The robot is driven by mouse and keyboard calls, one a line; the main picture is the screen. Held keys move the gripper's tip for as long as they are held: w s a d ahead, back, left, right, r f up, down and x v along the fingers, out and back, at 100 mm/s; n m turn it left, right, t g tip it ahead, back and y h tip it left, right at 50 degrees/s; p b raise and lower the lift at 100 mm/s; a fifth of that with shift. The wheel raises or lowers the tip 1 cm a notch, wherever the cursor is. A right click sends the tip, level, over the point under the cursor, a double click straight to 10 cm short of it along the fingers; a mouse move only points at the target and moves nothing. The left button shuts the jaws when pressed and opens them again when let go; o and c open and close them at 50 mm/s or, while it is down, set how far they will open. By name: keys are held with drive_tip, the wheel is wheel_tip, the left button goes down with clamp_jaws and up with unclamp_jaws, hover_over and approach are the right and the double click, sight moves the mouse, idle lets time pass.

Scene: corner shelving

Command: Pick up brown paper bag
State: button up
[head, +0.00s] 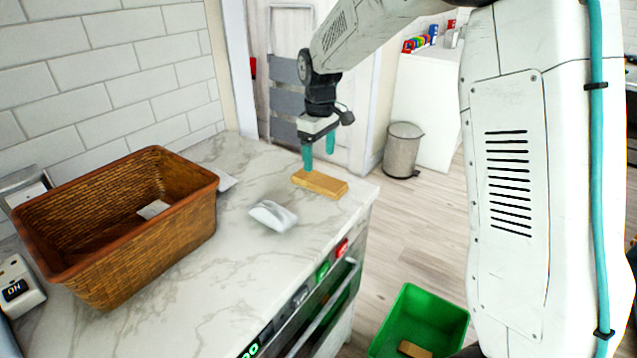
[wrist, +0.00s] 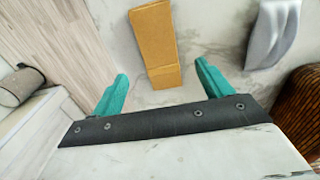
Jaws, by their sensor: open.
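The brown paper bag (head: 320,183) lies flat on the marble counter near its far right corner. In the wrist view the bag (wrist: 156,42) is a long tan shape, its near end just ahead of the gap between the fingers. My gripper (head: 319,158) is above the counter at the bag's far side, pointing down with teal fingers apart. In the wrist view my gripper (wrist: 160,92) is open and empty, with one finger to each side of the bag's line. Whether a fingertip touches the bag or counter I cannot tell.
A white-grey crumpled item (head: 273,215) lies on the counter near the bag. A brown wicker basket (head: 170,235) stands left. A green bin (head: 445,312) with a tan item inside is on the floor. A grey trash can (head: 403,152) stands behind.

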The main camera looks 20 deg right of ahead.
sight(319, 179)
wheel_tip(319, 179, down, 7)
drive_tip(key=shift+w+r, duration=0.1)
drive_tip(key=shift+w, duration=0.05)
drive_tip(key=c, duration=1.1)
